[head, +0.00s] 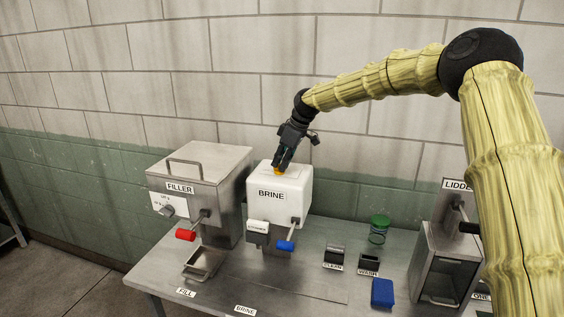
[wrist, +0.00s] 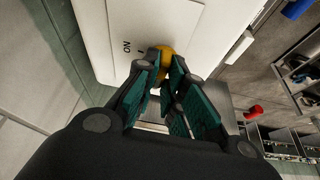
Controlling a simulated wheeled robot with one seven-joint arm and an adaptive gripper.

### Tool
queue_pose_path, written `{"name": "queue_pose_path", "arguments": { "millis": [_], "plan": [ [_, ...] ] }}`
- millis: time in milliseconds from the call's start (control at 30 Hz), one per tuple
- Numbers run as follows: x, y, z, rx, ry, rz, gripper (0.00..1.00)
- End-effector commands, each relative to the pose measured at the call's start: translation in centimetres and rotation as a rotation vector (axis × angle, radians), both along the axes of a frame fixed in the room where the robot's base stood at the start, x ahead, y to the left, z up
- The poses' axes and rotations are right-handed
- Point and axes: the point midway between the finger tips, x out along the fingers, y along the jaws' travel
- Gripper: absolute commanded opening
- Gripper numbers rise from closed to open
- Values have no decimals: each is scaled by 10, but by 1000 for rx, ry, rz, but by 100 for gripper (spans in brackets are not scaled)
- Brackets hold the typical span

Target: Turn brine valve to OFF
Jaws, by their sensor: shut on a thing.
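The brine machine is a white box (head: 264,195) labelled BRINE on the table. A yellow valve knob (head: 279,171) sits on its top, and it also shows in the wrist view (wrist: 166,50). My gripper (head: 279,167) comes down from above and is shut on the yellow knob. In the wrist view my gripper's fingertips (wrist: 164,66) close around the knob. An ON mark shows on the white top beside the knob; no OFF mark is visible, and the fingers hide part of the knob.
A steel FILLER box (head: 215,205) with a red-handled lever stands left of the brine machine. A blue-handled lever (head: 285,246) is on its front. A green-lidded jar (head: 379,228), small black bins, a blue block (head: 382,293) and the lidder (head: 448,265) stand to the right.

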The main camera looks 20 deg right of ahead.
Motion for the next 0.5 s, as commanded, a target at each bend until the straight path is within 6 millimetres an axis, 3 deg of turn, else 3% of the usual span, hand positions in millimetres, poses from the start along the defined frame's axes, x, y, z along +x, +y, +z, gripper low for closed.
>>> {"name": "queue_pose_path", "arguments": {
  "millis": [200, 233, 300, 500],
  "plan": [
    [-2, 1, -7, -3, 10, 4, 0],
    [-2, 1, -7, -2, 10, 4, 17],
    [-2, 1, -6, -2, 9, 4, 30],
    [-1, 1, -3, -1, 4, 1, 33]
  ]
}}
